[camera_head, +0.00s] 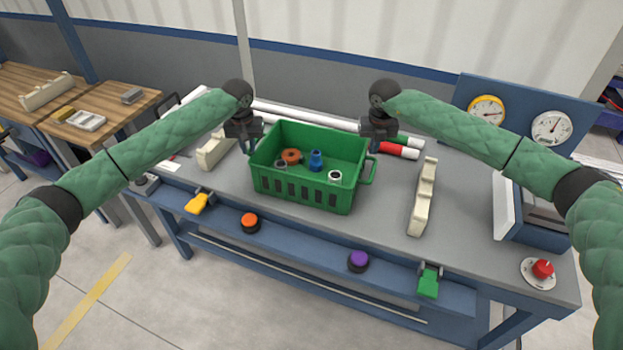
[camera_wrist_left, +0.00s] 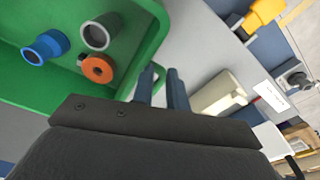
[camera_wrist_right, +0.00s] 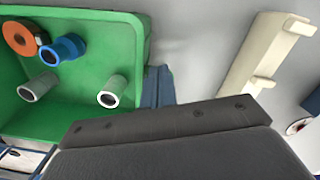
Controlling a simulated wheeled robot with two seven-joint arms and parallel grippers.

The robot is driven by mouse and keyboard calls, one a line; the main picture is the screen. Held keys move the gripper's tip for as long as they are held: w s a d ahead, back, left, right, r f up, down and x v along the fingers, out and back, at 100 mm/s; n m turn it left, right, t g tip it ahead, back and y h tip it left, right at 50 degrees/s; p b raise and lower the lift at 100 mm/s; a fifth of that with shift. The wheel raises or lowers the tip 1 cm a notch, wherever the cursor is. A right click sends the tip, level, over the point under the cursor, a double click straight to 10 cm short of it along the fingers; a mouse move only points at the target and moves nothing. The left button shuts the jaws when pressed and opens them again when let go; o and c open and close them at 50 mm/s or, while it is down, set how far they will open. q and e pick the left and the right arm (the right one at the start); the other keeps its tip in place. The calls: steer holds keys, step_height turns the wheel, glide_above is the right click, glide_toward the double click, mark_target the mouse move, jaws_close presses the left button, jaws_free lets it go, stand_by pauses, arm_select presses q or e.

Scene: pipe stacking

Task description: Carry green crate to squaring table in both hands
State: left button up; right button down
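The green crate (camera_head: 300,197) stands level on the grey workbench (camera_head: 390,215). Several pipe fittings lie in it, among them a blue fitting (camera_head: 316,160) and an orange ring (camera_head: 291,156). My left gripper (camera_head: 248,145) is at the crate's left end; in the left wrist view its fingers (camera_wrist_left: 162,88) stand apart with a gap, just outside the crate wall. My right gripper (camera_head: 373,145) is at the right end, over the green end handle (camera_head: 370,171). Its fingers (camera_wrist_right: 158,86) look close together beside the wall; whether they grip the handle is hidden.
Cream cradles (camera_head: 423,197) (camera_head: 214,148) flank the crate. White and red pipes (camera_head: 398,150) lie behind it. A gauge panel (camera_head: 520,120), a blue bin (camera_head: 525,215) and a red button (camera_head: 542,269) are at right. A wooden-topped table (camera_head: 105,105) stands at far left.

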arm_select(q)
steer(key=shift+o, duration=0.2)
steer(key=shift+a, duration=0.2)
arm_select(e)
steer(key=shift+d+f, duration=0.1)
steer(key=shift+d, duration=0.15)
steer(key=c, duration=1.7)
jaws_free()
arm_select(q)
steer(key=shift+a, duration=0.1)
step_height(320, 180, up, 12)
steer(key=shift+s, duration=0.35)
arm_select(e)
steer(key=r, duration=1.2)
steer(key=shift+s, duration=0.35)
arm_select(q)
steer(key=shift+f, duration=0.1)
arm_select(e)
steer(key=shift+f, duration=0.1)
